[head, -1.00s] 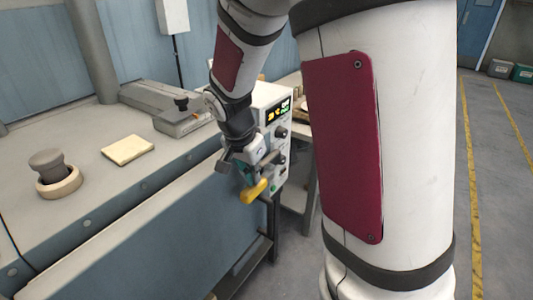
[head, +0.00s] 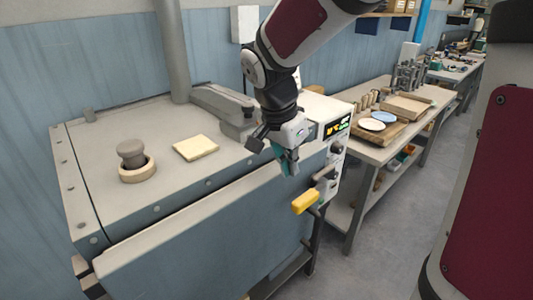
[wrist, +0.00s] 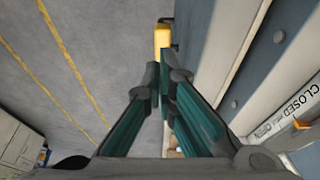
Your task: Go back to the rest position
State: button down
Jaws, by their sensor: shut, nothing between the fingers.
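My gripper (head: 288,168) hangs from my arm in front of the dryer's right end, with its teal fingers closed and pointing down. The wrist view shows the same fingers (wrist: 158,85) together with nothing between them. A yellow handle (head: 305,201) on a dark lever sits just below and right of the fingertips in the head view, seemingly apart from them. The yellow handle also shows in the wrist view (wrist: 162,36), beyond the fingertips. The plate dryer (head: 200,225) is a blue-grey cabinet with a pale top.
On the dryer top are a round grey knob in a ring (head: 137,172) and a cream pad (head: 195,147). A control box with a lit display (head: 337,128) stands close behind my gripper. A workbench (head: 385,152) with plates is at the right. Floor (head: 375,255) is clear in front.

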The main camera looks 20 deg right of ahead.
dwell(0.4)
jog(key=s+a+r+n+t+y, duration=0.1)
jog(key=s+a+r+n+t, duration=0.1)
jog(key=s+n, duration=0.5)
jog(key=s+a+r+n+t+y, duration=0.2)
jog(key=s+r+n, duration=0.3)
jog(key=s, duration=0.5)
jog(key=shift+a+n, duration=0.8)
jog(key=shift+n, duration=0.2)
